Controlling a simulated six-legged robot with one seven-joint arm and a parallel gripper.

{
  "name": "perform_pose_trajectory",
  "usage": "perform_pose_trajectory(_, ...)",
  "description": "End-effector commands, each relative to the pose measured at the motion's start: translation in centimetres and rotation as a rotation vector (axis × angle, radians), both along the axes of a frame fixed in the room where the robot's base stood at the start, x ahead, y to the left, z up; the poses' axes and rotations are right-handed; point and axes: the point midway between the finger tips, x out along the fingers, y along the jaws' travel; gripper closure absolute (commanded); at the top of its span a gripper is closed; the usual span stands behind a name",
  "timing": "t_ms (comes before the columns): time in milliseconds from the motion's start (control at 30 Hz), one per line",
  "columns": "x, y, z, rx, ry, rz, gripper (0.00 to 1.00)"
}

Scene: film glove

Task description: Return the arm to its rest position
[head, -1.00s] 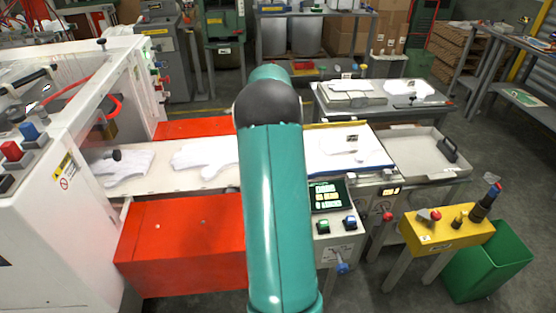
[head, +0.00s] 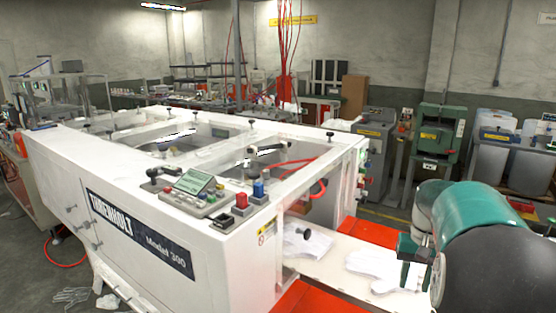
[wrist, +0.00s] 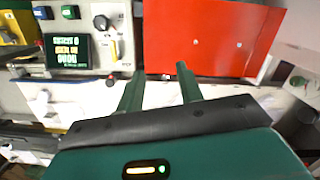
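My gripper (wrist: 160,70) shows in the wrist view with its two teal fingers apart and nothing visible between them. It is above the belt area, near the red box (wrist: 215,35) and the control panel (wrist: 75,45) with its lit display. In the head view my teal and black arm fills the lower right corner, its end beside the belt (head: 335,272). White gloves lie flat on that belt, one (head: 375,264) partly near my arm's end and another (head: 312,243) closer to the machine.
A large white machine (head: 185,225) takes up the left and middle of the head view, with buttons and levers on top. Red covers (head: 370,232) flank the belt. A green machine (head: 437,135) stands behind. A loose glove (head: 70,296) lies on the floor at lower left.

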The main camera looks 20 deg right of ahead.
Motion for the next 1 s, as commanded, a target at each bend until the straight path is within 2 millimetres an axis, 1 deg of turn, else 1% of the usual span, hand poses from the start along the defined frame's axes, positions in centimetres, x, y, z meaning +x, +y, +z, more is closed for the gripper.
perform_pose_trajectory(33, 0.1, 2.4, 1.2, -0.018, -0.032, 0.037, 0.64)
perform_pose_trajectory(67, 0.1, 3.7, 1.7, -0.028, -0.051, 0.056, 0.64)
perform_pose_trajectory(100, 0.0, 5.3, 2.4, -0.041, -0.074, 0.082, 0.64)
perform_pose_trajectory(167, -0.3, 7.8, 3.3, -0.059, -0.112, 0.12, 0.64)
perform_pose_trajectory(200, -0.5, 9.4, 3.8, -0.07, -0.136, 0.146, 0.64)
perform_pose_trajectory(267, -1.0, 11.8, 4.5, -0.088, -0.174, 0.186, 0.64)
perform_pose_trajectory(300, -1.5, 13.3, 4.8, -0.097, -0.2, 0.212, 0.64)
perform_pose_trajectory(400, -2.8, 17.0, 5.5, -0.122, -0.265, 0.275, 0.64)
perform_pose_trajectory(467, -3.7, 19.1, 5.8, -0.133, -0.303, 0.314, 0.64)
perform_pose_trajectory(500, -4.4, 20.4, 5.9, -0.141, -0.33, 0.34, 0.64)
perform_pose_trajectory(600, -6.2, 23.5, 5.9, -0.16, -0.399, 0.404, 0.64)
perform_pose_trajectory(700, -8.2, 26.2, 5.6, -0.173, -0.467, 0.464, 0.64)
perform_pose_trajectory(800, -9.8, 28.1, 5.1, -0.183, -0.525, 0.514, 0.64)
perform_pose_trajectory(900, -10.9, 29.3, 4.6, -0.188, -0.564, 0.547, 0.64)
perform_pose_trajectory(1000, -11.4, 29.8, 4.4, -0.19, -0.584, 0.56, 0.64)
